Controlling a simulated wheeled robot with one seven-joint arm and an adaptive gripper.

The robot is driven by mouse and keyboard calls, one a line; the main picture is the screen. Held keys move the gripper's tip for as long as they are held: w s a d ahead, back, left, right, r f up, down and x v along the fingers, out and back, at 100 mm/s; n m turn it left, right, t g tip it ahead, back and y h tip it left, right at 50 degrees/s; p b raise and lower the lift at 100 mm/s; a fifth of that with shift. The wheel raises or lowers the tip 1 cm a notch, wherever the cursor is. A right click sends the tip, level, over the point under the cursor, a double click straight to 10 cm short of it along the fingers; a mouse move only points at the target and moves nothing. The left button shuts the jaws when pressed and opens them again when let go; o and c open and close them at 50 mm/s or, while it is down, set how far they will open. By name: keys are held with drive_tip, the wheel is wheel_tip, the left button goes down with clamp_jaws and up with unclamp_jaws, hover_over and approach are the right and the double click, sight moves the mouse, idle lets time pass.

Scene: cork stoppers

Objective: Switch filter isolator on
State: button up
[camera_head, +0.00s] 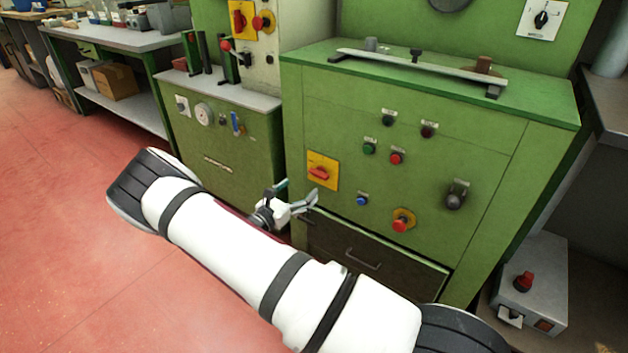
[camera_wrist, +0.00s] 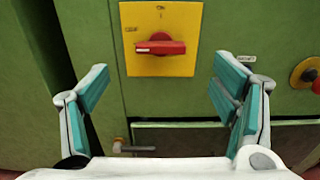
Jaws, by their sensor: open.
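A red rotary handle on a yellow plate (camera_head: 320,172) is on the front of the green cabinet. In the wrist view the red handle (camera_wrist: 160,47) lies horizontal, with a small mark above it and another at its left. I cannot read a name that confirms it as the filter isolator. My gripper (camera_head: 297,193) is open and empty in front of the cabinet, a little below and left of the plate in the head view. In the wrist view its teal-padded fingers (camera_wrist: 163,82) are spread wide, one to each side below the handle, apart from it.
A red button on a yellow base (camera_head: 401,222), a blue button (camera_head: 362,200) and a black knob (camera_head: 455,196) are nearby on the cabinet (camera_head: 480,140). A dark drawer (camera_head: 375,258) is below. Another red-and-yellow switch (camera_head: 241,19) is at upper left. Red floor is clear at left.

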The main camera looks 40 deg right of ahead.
sight(316, 175)
drive_tip(key=b+x, duration=0.2)
drive_tip(key=x, duration=0.7)
drive_tip(key=shift+b, duration=0.4)
drive_tip(key=shift+c, duration=0.2)
drive_tip(key=c, duration=1.1)
